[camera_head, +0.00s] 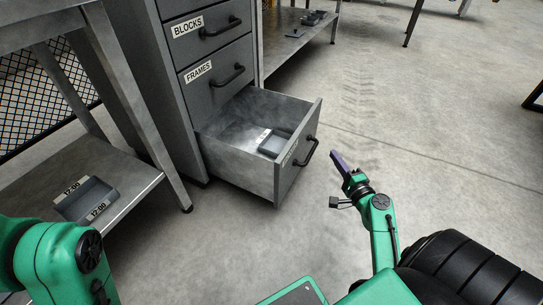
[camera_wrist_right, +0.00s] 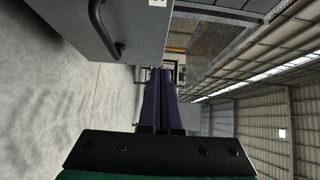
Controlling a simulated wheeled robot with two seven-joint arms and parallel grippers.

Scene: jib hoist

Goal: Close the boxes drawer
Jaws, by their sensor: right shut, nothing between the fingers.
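The boxes drawer (camera_head: 258,168) is the bottom drawer of a grey cabinet (camera_head: 160,80), and it stands pulled out. Its front carries a black bar handle (camera_head: 306,151) and a label seen too steeply to read. A small grey box (camera_head: 272,143) lies inside. My right gripper (camera_head: 340,161) is shut and empty, just right of the handle and apart from it. In the right wrist view its dark fingers (camera_wrist_right: 159,100) lie together, and the drawer handle (camera_wrist_right: 103,30) shows at the upper left. My left arm shows at the lower left, but its gripper is out of view.
Drawers labelled BLOCKS (camera_head: 203,22) and FRAMES (camera_head: 217,72) above are shut. A metal bench with a lower shelf (camera_head: 110,190) stands left of the cabinet, holding a grey box (camera_head: 86,200). The floor (camera_head: 430,120) right of the drawer is clear.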

